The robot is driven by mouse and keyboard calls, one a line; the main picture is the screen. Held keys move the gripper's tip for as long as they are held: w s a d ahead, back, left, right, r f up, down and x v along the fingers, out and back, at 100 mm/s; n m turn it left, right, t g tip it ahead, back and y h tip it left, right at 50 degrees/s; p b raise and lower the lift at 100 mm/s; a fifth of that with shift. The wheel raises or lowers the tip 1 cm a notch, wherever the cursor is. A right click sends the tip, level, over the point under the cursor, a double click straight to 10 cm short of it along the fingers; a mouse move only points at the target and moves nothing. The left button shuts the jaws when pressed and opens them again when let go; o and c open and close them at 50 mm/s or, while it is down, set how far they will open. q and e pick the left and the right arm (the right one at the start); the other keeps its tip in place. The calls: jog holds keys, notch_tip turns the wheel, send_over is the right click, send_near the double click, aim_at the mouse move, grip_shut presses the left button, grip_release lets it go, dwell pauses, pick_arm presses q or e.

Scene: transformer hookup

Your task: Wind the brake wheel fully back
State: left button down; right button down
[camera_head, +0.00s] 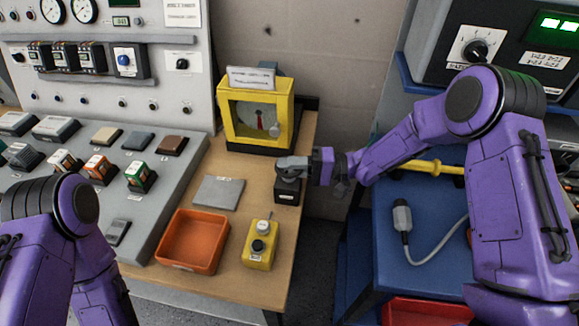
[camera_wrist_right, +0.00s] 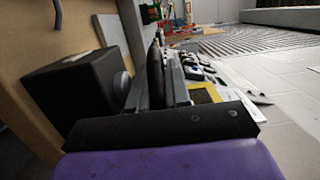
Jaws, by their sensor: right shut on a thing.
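A small black box (camera_head: 288,192) stands near the right edge of the wooden bench. My right gripper (camera_head: 290,170) reaches in from the right and is at this box, covering its upper part. In the right wrist view the black box (camera_wrist_right: 75,92) is at the left, with a round grey hub on its side. A dark wheel (camera_wrist_right: 155,75), seen nearly edge-on, stands between the fingers of my right gripper (camera_wrist_right: 157,82), which is shut on it. The wheel's turn angle cannot be read. My left arm shows at the lower left; its gripper is out of view.
A yellow framed case (camera_head: 233,112) with a red pointer stands behind the black box. An orange tray (camera_head: 192,240), a grey plate (camera_head: 218,192) and a yellow button box (camera_head: 260,246) lie in front and left. A blue cart (camera_head: 425,270) stands right, across a gap.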

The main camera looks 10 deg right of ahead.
jog(key=shift+s+f, duration=0.1)
jog(key=c, duration=1.2)
grip_release()
